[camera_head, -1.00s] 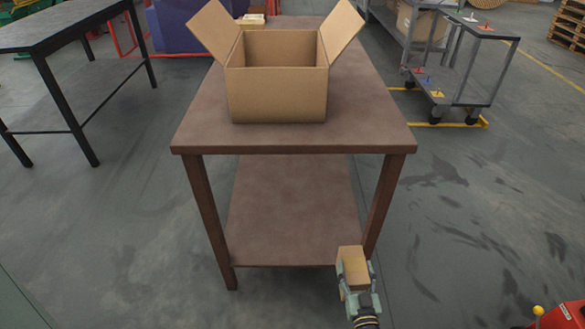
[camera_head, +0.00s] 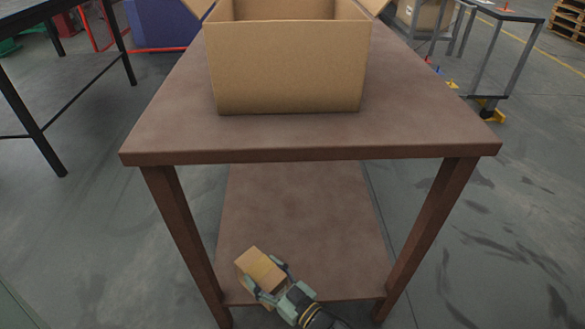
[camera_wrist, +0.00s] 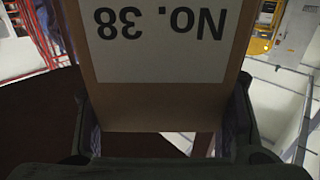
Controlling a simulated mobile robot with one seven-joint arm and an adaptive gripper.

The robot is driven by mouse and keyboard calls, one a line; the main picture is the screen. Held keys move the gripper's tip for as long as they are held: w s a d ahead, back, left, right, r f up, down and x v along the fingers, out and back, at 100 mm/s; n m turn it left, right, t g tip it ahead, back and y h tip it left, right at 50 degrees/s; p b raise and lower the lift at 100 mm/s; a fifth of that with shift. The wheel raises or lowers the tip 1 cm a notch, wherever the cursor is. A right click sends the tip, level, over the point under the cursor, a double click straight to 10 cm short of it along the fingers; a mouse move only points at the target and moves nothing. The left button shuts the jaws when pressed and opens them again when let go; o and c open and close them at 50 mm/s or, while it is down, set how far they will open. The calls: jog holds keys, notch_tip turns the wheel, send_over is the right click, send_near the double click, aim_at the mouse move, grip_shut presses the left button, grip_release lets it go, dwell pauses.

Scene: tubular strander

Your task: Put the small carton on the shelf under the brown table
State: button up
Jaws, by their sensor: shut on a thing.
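The small carton (camera_head: 259,268) is a brown box held in my gripper (camera_head: 268,287) at the front end of the lower shelf (camera_head: 300,205). In the wrist view the carton (camera_wrist: 160,105) shows a white label reading "No. 38" upside down, with a finger on either side of it. The brown table (camera_head: 310,148) stands ahead, and its bare lower shelf lies between the legs. The carton appears over the shelf's front left part. I cannot tell whether it touches the shelf.
A large open carton (camera_head: 287,70) stands on the tabletop. The front legs (camera_head: 185,235) and (camera_head: 430,230) flank the shelf opening. A black-framed table (camera_head: 60,60) is at the left, and a grey cart (camera_head: 495,50) is at the back right.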

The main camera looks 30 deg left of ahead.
jog(key=shift+a, duration=0.35)
jog(key=w+a+f+b, duration=0.1)
jog(key=w+a+f, duration=0.1)
jog(key=w, duration=0.5)
jog(key=w+a+f+b, duration=0.2)
jog(key=w+a+f, duration=0.1)
jog(key=w+a, duration=0.2)
jog(key=shift+w, duration=1)
jog(key=o, duration=1.6)
jog(key=shift+f, duration=0.15)
jog(key=p+v, duration=0.1)
jog(key=v, duration=1.1)
